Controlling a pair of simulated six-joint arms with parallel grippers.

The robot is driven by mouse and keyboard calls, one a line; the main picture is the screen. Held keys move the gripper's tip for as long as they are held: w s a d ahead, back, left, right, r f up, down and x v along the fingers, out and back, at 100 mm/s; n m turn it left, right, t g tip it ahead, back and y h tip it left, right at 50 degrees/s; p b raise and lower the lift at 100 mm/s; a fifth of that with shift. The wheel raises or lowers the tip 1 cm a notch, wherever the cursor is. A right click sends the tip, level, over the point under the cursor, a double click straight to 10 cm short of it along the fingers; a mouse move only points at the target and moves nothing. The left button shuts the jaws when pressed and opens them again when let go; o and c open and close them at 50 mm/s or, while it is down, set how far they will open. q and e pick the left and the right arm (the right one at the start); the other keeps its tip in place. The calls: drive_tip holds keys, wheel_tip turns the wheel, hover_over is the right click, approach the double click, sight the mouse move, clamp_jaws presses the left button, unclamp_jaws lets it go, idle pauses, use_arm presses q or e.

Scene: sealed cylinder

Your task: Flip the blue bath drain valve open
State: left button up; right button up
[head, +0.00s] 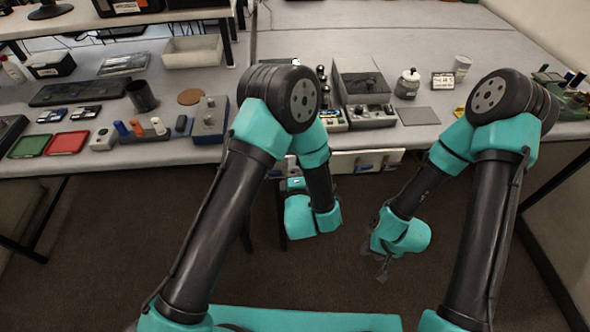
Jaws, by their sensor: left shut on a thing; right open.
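A pale panel (340,163) hangs at the table's front edge, with a small blue part (365,168) on its face. This may be the blue bath drain valve; it is too small to tell its position. My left gripper (291,165) reaches to the left end of the panel, left of that blue part. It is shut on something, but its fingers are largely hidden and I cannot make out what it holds. My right gripper (382,268) is open and empty, pointing down in front of the table, below and right of the panel.
Red (68,143) and green (30,145) trays lie at left. The floor space before the table is free.

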idle(0.3)
use_arm(q)
drive_tip(key=o, duration=0.9)
drive_tip(key=shift+s, duration=0.1)
drive_tip(key=s, duration=0.5)
drive_tip(key=s+d, duration=0.1)
drive_tip(key=s, duration=0.5)
drive_tip(key=s+d, duration=0.1)
drive_tip(key=s, duration=0.5)
drive_tip(key=shift+d, duration=0.25)
